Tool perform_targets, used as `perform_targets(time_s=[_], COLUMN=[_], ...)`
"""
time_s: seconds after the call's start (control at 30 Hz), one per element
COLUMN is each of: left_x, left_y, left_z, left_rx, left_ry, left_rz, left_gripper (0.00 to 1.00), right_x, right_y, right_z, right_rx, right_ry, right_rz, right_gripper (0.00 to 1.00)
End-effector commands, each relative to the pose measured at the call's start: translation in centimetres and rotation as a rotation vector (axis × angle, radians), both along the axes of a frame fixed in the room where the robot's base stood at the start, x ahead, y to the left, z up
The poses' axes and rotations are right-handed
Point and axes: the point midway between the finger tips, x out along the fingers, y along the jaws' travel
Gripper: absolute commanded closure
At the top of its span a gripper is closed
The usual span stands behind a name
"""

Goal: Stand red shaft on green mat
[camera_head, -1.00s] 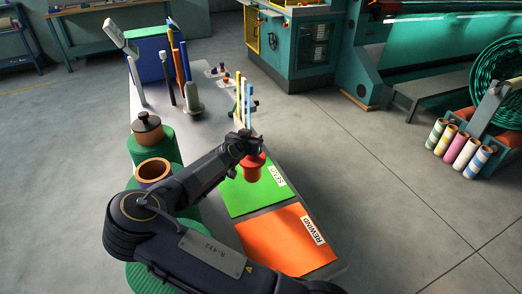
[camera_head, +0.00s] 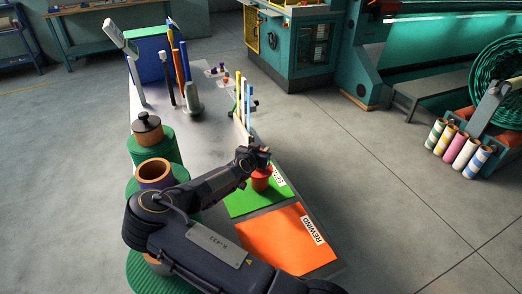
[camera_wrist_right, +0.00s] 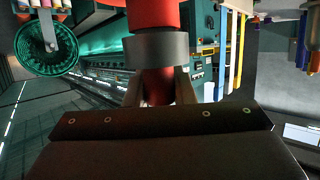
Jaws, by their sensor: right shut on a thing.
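The red shaft (camera_head: 261,180) is over or on the green mat (camera_head: 240,203); I cannot tell whether its lower end touches the mat. It looks roughly upright in the head view. My right gripper (camera_head: 257,158) is at its upper end and partly hides it. In the right wrist view, the two fingers of my right gripper (camera_wrist_right: 158,88) are shut around the red shaft (camera_wrist_right: 155,14), just by its dark grey collar. The mat's white label is partly covered by the shaft and gripper. My left gripper is not in view.
An orange mat (camera_head: 282,243) labelled REWIND lies in front of the green one. Thin upright yellow and blue bars (camera_head: 243,97) stand behind the green mat. Green rolls (camera_head: 165,142) stand left of the table. Open floor lies to the right.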

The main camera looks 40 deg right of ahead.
Motion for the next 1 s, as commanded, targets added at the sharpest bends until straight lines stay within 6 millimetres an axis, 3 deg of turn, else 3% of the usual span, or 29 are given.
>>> perform_targets(time_s=[0.07, 0.1, 0.23, 0.57, 0.63, 1.0], left_x=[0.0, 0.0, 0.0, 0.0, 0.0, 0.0], left_y=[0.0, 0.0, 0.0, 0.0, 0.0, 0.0], left_z=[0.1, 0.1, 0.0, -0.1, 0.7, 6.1], left_rx=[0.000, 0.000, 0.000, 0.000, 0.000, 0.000], left_ry=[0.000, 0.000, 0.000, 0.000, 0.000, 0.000], left_rz=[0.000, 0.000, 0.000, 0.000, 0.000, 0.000], left_gripper=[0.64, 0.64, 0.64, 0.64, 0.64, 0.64], right_x=[0.1, 0.0, 0.0, 0.0, -0.2, -3.4], right_y=[0.0, 0.0, 0.0, 0.0, 0.6, 6.8], right_z=[0.1, -0.2, -0.2, 0.0, 0.5, 3.5], right_rx=[-0.003, 0.000, 0.000, 0.000, 0.000, -0.002], right_ry=[-0.003, 0.000, 0.000, 0.000, 0.002, 0.004], right_rz=[0.002, 0.000, 0.000, 0.000, 0.002, 0.005], right_gripper=[1.00, 0.73, 0.56, 0.56, 0.56, 0.56])
